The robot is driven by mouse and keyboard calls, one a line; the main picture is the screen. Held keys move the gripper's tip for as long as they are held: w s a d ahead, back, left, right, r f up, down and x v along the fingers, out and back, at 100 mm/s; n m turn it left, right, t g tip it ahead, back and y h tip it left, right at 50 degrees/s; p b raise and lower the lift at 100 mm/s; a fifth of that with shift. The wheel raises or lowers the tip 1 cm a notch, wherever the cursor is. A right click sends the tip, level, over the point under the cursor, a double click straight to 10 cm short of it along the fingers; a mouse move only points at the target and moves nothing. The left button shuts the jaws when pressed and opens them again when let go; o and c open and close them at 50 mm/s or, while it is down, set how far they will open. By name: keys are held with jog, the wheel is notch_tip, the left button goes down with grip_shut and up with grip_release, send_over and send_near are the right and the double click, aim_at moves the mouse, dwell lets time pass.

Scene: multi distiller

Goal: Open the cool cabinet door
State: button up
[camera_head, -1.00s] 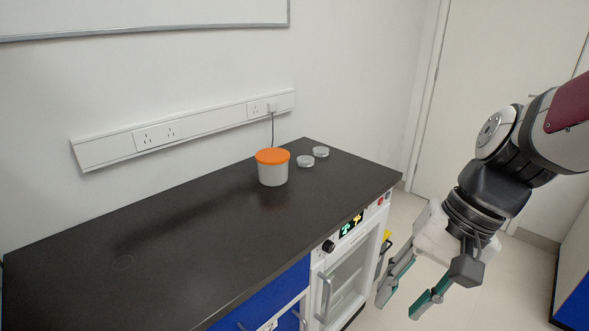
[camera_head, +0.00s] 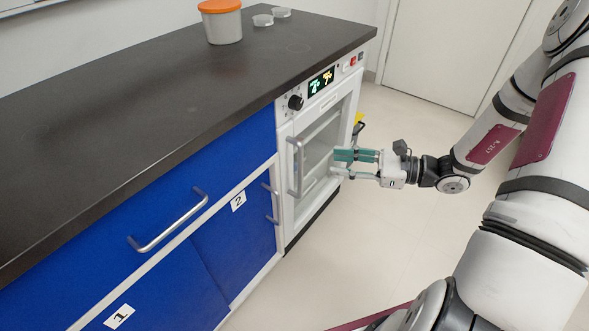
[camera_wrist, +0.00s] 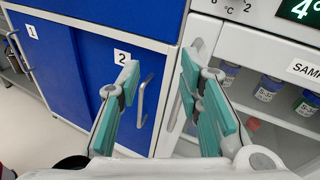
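The cool cabinet (camera_head: 283,128) is a white unit under the dark worktop, with a glass door (camera_head: 322,150) that looks shut. Its grey vertical handle (camera_head: 297,166) is on the door's left side. It also shows in the wrist view (camera_wrist: 178,105), between my fingers in the picture and close to the right finger. My gripper (camera_head: 337,163) is open and empty, in front of the door and to the right of the handle. The fingers appear apart from the handle. Behind the glass, several labelled jars (camera_wrist: 268,88) stand on a shelf.
Blue cupboard 2 (camera_head: 232,235), with its own handle (camera_head: 271,203), adjoins on the left. A blue drawer has a long handle (camera_head: 168,222). A knob (camera_head: 295,102) and lit display (camera_head: 321,81) sit above the door. The floor (camera_head: 370,250) in front is clear.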

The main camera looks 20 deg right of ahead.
notch_tip(320, 180, down, 6)
jog(key=w+d+m+t+h+b, duration=0.1)
jog(key=w+d+m+t+b, duration=0.1)
jog(key=d+m+t, duration=0.15)
jog(key=b+x, duration=0.3)
jog(key=x, duration=1)
jog(key=shift+a, duration=0.6)
grip_shut()
